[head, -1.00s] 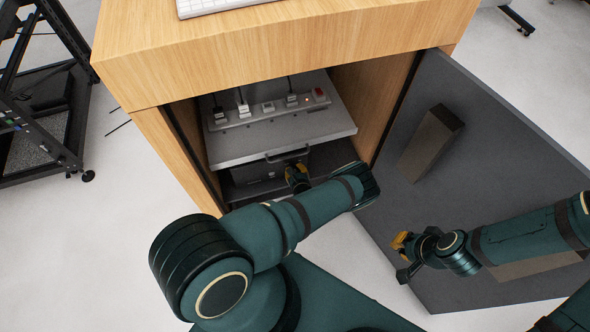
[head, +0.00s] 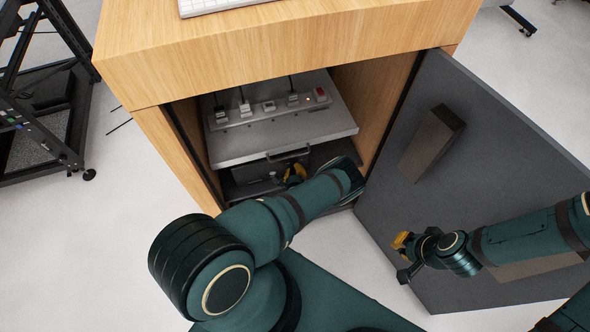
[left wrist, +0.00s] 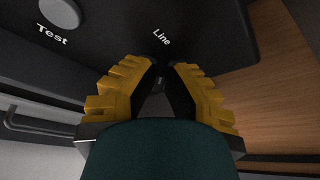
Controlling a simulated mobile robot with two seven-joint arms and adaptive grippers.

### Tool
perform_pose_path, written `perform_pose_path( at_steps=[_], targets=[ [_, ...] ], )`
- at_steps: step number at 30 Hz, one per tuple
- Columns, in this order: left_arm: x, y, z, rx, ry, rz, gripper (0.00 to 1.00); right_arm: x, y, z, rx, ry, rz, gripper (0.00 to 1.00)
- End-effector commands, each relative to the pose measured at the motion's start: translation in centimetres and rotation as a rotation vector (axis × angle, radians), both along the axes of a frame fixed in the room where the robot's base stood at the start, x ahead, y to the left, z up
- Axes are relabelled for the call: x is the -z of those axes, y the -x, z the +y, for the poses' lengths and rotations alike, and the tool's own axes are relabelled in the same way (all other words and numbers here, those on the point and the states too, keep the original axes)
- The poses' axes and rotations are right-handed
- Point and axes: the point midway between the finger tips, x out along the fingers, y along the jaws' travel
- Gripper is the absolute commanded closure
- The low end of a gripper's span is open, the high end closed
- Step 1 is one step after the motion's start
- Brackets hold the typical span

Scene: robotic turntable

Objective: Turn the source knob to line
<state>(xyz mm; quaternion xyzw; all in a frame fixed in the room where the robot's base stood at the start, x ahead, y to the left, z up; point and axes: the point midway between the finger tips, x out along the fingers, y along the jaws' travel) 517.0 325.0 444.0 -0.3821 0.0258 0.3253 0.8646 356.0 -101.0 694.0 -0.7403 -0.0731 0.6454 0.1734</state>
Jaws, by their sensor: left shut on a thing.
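My left gripper (head: 292,175) reaches into the lower part of the open wooden cabinet, at the front of a dark unit (head: 257,187) below a grey shelf. In the left wrist view its yellow-padded fingers (left wrist: 164,72) close together on the dark panel just below the white word "Line" (left wrist: 161,37). The gripper is shut on the source knob, which the fingers largely hide, so its pointing direction cannot be read. A round grey knob or button (left wrist: 60,12) sits above the word "Test" (left wrist: 52,35). My right gripper (head: 404,257) is empty and looks open, in front of the cabinet door.
The grey shelf (head: 255,150) above the unit has a handle and carries a power strip (head: 270,113) with plugs. The cabinet door (head: 480,150) stands open at right with a dark block (head: 432,143) on it. A black rack (head: 40,110) stands at left.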

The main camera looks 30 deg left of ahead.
Motion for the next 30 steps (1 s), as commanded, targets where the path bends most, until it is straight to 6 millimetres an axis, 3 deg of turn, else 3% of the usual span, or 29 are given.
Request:
perform_pose_path(
  at_steps=[22,24,25,30],
  targets=[
    [-0.02,-0.13,0.06,0.002,0.066,-0.082,1.0,0.0,0.0,0.0,0.0,0.0,0.0,1.0],
    [-0.02,-0.12,0.06,0.002,0.066,-0.082,0.67,0.0,0.0,0.0,0.0,0.0,0.0,1.0],
    [-0.01,-0.12,0.05,0.001,0.066,-0.081,0.59,0.0,0.0,0.0,0.0,0.0,0.0,1.0],
    [0.02,-0.05,0.05,0.0,0.066,-0.08,0.59,0.0,0.0,0.0,0.0,0.0,0.0,1.0]
  ],
)
